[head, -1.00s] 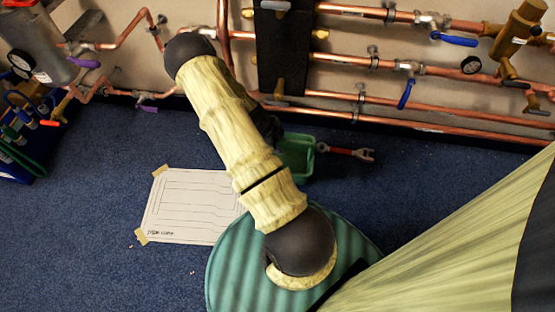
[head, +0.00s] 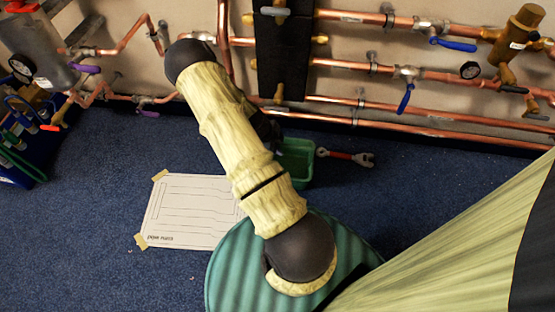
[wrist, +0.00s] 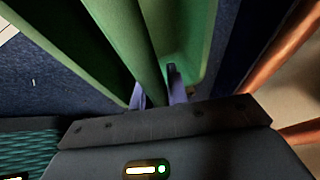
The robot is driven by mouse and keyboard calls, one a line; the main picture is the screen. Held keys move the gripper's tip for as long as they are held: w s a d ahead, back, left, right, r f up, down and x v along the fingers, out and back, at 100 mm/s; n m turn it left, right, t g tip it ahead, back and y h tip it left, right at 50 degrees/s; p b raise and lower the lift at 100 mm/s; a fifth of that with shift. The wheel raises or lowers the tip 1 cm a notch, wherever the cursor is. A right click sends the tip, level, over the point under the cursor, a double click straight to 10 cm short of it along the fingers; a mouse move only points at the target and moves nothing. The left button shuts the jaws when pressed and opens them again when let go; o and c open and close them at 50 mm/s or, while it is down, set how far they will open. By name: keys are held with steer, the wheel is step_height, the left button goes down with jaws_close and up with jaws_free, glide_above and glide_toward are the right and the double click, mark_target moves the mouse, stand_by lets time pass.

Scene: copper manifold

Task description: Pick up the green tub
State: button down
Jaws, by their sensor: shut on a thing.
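The green tub (head: 297,160) is on the blue carpet behind my arm, near the wall pipes. My arm hides its left part in the head view. In the wrist view the tub (wrist: 190,30) fills the upper middle. My gripper (wrist: 157,88) is shut on the tub's wall, with one finger on the inside and the other on the outside. In the head view the gripper is hidden behind my arm. I cannot tell whether the tub's base touches the floor.
A red-handled wrench (head: 347,157) lies just right of the tub. A taped paper sheet (head: 190,210) lies on the carpet to the left. Copper pipes (head: 430,125) with valves run along the wall behind. A blue crate (head: 18,165) stands at far left. Carpet at right of the wrench is clear.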

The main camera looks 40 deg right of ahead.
steer(key=shift+r, duration=0.1)
steer(key=shift+w+a+r+p, duration=0.2)
steer(key=shift+a+r+p, duration=0.25)
steer(key=shift+r+p, duration=0.25)
steer(key=w+a+r+p, duration=0.5)
steer(key=a+r+p, duration=0.1)
steer(key=a, duration=0.5)
steer(key=shift+w+a+r+p, duration=0.15)
steer(key=shift+a+r+p, duration=0.2)
steer(key=shift+p, duration=0.35)
steer(key=shift+f, duration=0.15)
